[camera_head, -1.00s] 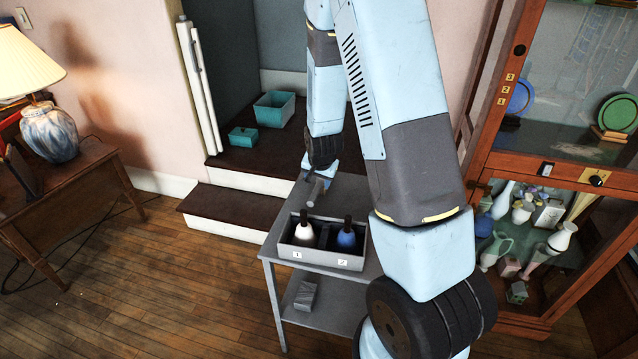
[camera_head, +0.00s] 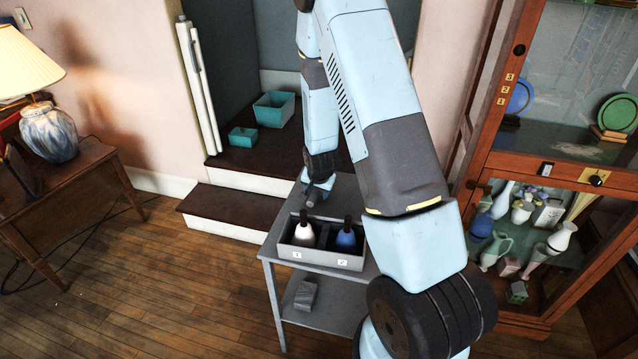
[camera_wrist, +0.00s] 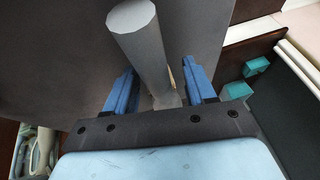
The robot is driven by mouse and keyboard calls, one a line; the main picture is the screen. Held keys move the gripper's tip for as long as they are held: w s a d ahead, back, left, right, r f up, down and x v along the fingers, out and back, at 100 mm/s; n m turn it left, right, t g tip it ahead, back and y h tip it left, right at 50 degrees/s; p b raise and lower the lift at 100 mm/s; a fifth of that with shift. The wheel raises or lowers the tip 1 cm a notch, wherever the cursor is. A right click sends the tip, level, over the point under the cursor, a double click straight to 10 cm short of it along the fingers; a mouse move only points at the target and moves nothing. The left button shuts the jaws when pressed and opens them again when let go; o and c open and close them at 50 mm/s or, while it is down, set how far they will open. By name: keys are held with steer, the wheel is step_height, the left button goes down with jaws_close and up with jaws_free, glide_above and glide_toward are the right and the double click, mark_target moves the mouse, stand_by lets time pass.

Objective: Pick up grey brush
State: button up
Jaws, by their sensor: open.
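The grey brush (camera_wrist: 143,45) shows in the wrist view as a smooth grey cylinder with a flat end, rising between the two blue fingers of my gripper (camera_wrist: 162,80). The fingers are open, with a gap visible on each side of it. In the head view the grey brush (camera_head: 311,200) is a small grey shape at the far part of the grey side table (camera_head: 275,246), behind the box. My gripper (camera_head: 318,184) is right at it, and partly hides it. Its lower end is hard to make out.
A grey two-compartment box (camera_head: 322,260) in front holds a white brush (camera_head: 303,236) at label 1 and a blue brush (camera_head: 346,240) at label 2. A grey block (camera_head: 305,296) lies on the lower shelf. A glass cabinet (camera_head: 560,180) stands at right.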

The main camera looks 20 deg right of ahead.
jaws_close()
stand_by(0.5)
